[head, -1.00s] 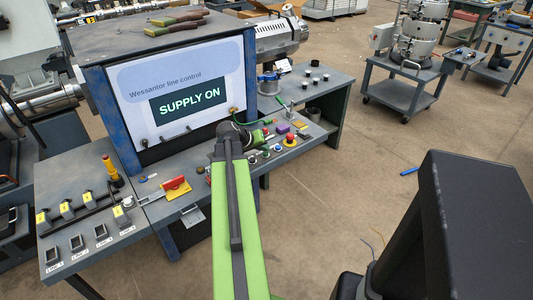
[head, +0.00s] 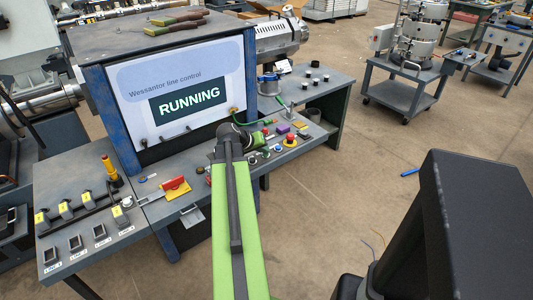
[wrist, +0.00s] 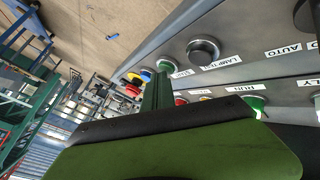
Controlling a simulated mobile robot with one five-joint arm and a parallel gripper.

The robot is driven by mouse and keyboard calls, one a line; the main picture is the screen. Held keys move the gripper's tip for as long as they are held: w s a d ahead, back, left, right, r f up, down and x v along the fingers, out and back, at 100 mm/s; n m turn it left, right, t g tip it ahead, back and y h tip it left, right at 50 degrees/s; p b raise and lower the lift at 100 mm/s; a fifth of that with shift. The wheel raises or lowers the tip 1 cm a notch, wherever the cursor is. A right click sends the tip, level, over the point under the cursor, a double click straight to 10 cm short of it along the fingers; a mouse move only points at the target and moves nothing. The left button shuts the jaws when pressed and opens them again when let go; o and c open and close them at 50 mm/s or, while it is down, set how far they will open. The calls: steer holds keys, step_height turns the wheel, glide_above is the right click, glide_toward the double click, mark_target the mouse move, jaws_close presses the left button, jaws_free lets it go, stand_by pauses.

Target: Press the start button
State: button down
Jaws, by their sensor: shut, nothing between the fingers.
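The control panel (head: 232,158) stands below a screen (head: 188,102) that reads RUNNING. My gripper (head: 258,138) reaches over the panel among its buttons, and its fingers are shut and empty. In the wrist view the narrow green fingers (wrist: 157,92) point at the row of buttons. A green button (wrist: 164,65) is just beyond the fingertips, and another green button (wrist: 255,103) is beside a label that seems to read RUN. I cannot tell which is the start button, or whether the fingers touch one.
A red emergency-type button (head: 291,140) and a purple block (head: 283,128) are on the panel right of my gripper. A red-handled switch on a yellow plate (head: 177,188) is to the left. Open floor (head: 330,205) lies to the right of the bench.

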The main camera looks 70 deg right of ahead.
mark_target(264, 155)
steer(key=shift+r+p, duration=0.8)
steer(key=shift+r, duration=0.05)
step_height(264, 155, up, 5)
steer(key=p, duration=0.5)
stand_by(0.4)
